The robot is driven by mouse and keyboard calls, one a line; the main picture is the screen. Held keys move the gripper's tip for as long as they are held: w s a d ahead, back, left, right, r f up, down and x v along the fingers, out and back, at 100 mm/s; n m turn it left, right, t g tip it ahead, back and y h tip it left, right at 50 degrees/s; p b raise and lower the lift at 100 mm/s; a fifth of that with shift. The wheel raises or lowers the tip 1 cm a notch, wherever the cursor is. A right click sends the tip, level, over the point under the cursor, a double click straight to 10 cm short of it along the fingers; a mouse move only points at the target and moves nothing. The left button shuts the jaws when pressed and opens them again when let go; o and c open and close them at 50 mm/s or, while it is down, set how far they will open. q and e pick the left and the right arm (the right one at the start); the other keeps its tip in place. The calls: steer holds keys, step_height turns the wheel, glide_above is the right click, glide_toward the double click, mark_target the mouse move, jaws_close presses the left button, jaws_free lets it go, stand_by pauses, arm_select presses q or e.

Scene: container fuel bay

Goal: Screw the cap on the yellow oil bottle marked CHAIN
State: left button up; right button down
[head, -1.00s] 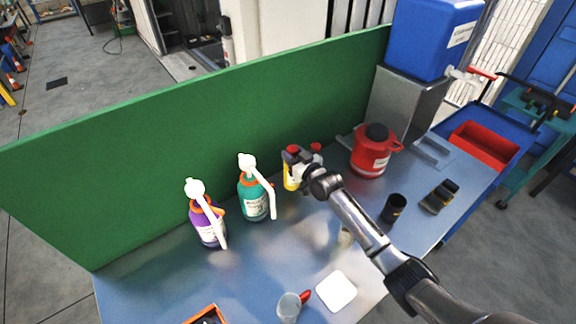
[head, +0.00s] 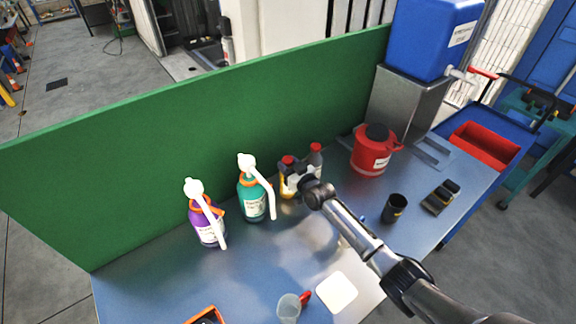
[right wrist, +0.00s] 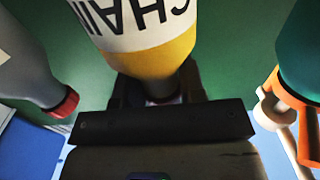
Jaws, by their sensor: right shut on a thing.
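The yellow oil bottle (head: 287,193) stands upright on the bench near the green panel, partly hidden by my right gripper. In the right wrist view the bottle (right wrist: 145,55) appears upside down, with CHAIN on its white label. My right gripper (head: 290,170) is at the bottle's neck, shut on the red cap (head: 288,160). In the right wrist view the bottle's neck runs down between the fingers (right wrist: 160,97), which mostly hide the cap. I cannot tell whether the threads are engaged. My left gripper is not in view.
A grey bottle with a red cap (head: 316,148) stands close on the right. Teal (head: 252,200) and purple (head: 207,228) pump bottles stand on the left. A red can (head: 370,160) and black cup (head: 394,207) are farther right.

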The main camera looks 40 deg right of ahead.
stand_by(0.3)
steer(key=c, duration=0.7)
jaws_free()
steer(key=shift+s, duration=0.55)
steer(key=s+p, duration=0.1)
steer(key=s, duration=1)
steer(key=shift+a, duration=0.25)
steer(key=shift+w, duration=0.1)
